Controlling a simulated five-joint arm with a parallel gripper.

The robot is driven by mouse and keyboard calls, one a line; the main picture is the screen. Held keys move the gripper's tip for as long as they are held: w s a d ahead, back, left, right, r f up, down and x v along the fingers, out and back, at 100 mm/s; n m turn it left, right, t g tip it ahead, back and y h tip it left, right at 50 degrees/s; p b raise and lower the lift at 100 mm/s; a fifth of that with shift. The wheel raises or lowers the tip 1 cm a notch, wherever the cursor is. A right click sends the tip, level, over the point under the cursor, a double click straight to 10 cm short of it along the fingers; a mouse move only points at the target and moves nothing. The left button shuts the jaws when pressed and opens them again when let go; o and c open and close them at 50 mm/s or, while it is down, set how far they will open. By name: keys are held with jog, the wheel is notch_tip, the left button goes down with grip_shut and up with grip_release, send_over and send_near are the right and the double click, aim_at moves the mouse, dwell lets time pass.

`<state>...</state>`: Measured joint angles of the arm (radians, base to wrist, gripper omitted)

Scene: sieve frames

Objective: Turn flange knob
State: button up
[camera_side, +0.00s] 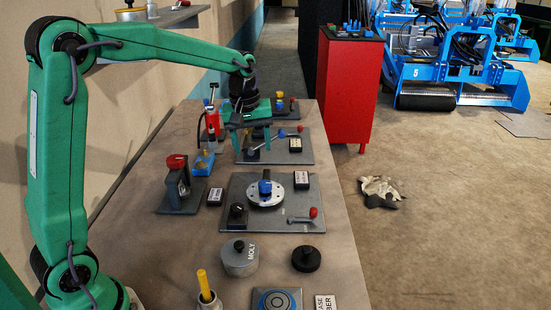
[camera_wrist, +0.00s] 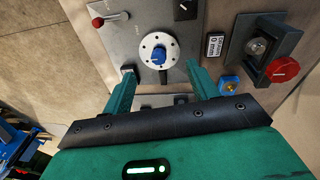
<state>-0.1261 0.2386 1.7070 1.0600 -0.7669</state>
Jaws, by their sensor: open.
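The flange knob is a small blue knob (camera_side: 265,187) at the centre of a silver round flange (camera_side: 256,199) with holes around its rim. The flange sits on a grey panel (camera_side: 297,228) on the bench. In the wrist view the blue knob (camera_wrist: 159,57) and flange (camera_wrist: 147,42) lie just beyond and between my fingertips. My gripper (camera_side: 252,143) is open and empty, farther along the bench than the flange in the side view. In the wrist view my gripper (camera_wrist: 161,69) has its two green fingers spread apart, with nothing between them in contact.
The panel also bears a black knob (camera_side: 237,215) and a red-tipped lever (camera_side: 313,212). A bracket with a red knob (camera_side: 176,162) stands left of it. A grey MOLY pot (camera_side: 240,261) and a black knobbed disc (camera_side: 306,259) are at the front. A red cabinet (camera_side: 347,90) stands beyond the bench.

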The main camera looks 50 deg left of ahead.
aim_at(265, 183)
jog(key=w+a+f+n, duration=0.1)
jog(key=w+f, duration=0.1)
jog(key=f, duration=0.1)
jog(key=w+a+f+n+g, duration=0.1)
jog(key=w+f, duration=0.1)
jog(key=f, duration=0.1)
jog(key=w+a+f+n, duration=0.1)
jog(key=w+f+n, duration=0.1)
jog(key=w+f, duration=0.1)
jog(key=shift+w+a+g, duration=0.1)
jog(key=shift+a+g, duration=0.2)
jog(key=shift+f, duration=3.85)
jog(key=c, duration=1)
